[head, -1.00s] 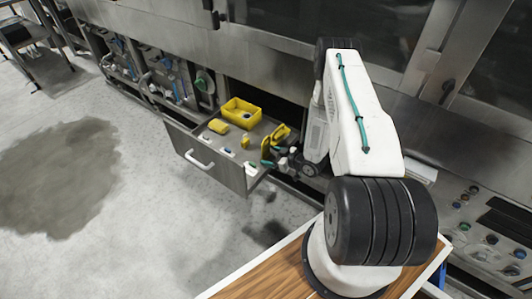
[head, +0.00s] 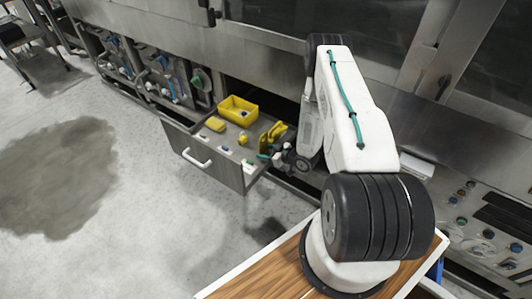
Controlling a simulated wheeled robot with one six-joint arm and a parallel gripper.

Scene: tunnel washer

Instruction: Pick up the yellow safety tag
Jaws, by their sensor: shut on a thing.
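My gripper (head: 271,151) is over the right side of an open grey drawer (head: 215,172), partly hidden by its own wrist. It is shut on a flat yellow piece (head: 267,139), which looks like the yellow safety tag and stands tilted at the jaws. Another yellow shape (head: 278,130) shows right behind it; I cannot tell whether it is part of the same piece. The exact grip and whether the piece touches the drawer floor are too small to tell.
The drawer also holds a yellow bin (head: 238,109), a yellow block (head: 215,125), a small yellow piece (head: 243,139) and several small blue, white and green items. The steel machine front stands close behind. Open floor (head: 150,230) lies to the left.

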